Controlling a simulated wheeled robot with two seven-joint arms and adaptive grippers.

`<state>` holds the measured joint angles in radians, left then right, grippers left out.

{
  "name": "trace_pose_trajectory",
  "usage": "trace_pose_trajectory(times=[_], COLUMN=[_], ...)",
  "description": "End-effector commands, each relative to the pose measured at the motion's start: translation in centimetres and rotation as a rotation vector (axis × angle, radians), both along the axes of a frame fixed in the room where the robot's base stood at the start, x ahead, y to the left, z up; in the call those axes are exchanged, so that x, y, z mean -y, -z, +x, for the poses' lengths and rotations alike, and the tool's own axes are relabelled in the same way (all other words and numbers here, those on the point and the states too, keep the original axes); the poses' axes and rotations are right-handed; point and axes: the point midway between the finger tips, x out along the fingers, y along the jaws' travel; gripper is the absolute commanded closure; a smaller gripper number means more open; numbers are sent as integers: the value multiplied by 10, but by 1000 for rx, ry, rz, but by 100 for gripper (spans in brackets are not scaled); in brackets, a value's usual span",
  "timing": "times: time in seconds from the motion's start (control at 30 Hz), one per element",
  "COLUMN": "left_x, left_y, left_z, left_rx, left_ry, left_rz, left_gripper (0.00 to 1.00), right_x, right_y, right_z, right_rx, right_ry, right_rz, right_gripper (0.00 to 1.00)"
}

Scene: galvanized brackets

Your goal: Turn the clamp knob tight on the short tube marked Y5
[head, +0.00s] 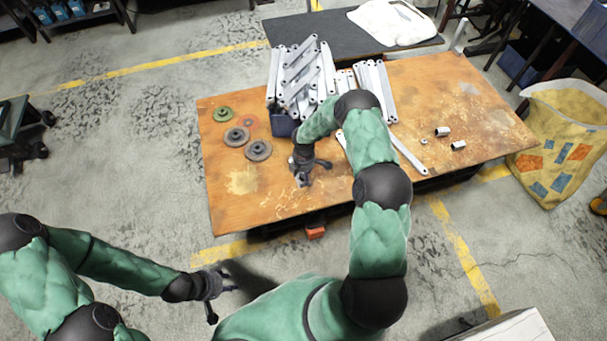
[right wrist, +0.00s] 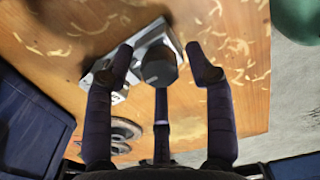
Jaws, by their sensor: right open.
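In the right wrist view, a dark round clamp knob (right wrist: 158,68) sits on a light metal clamp piece (right wrist: 150,38) on the wooden table. My right gripper (right wrist: 164,58) is open, with one finger on either side of the knob; I cannot tell whether they touch it. In the head view, my right gripper (head: 311,172) is low over the table's near left part and largely hides the clamp. I cannot read a Y5 mark. My left gripper (head: 224,291) is open and empty, off the table at the lower left.
A blue bin (head: 283,125) with several metal brackets stands at the table's back, also seen in the right wrist view (right wrist: 30,125). Small metal tubes (head: 442,132) lie right. The table's front right is clear.

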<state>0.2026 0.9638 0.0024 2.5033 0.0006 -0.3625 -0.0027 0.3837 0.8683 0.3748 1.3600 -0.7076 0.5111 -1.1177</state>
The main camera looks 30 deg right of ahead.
Motion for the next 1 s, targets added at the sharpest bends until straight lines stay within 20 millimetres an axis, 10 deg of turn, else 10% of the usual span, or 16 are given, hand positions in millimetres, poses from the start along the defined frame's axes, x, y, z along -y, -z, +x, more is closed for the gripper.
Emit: trace_pose_trajectory(times=[1.0], left_x=[0], left_y=[-18], left_z=[0], left_rx=[0], left_ry=[0], left_rz=[0], left_gripper=[60], right_x=[0], right_y=[0], right_z=[0], right_rx=[-1], right_ry=[-901], right_rz=[1], right_gripper=[45])
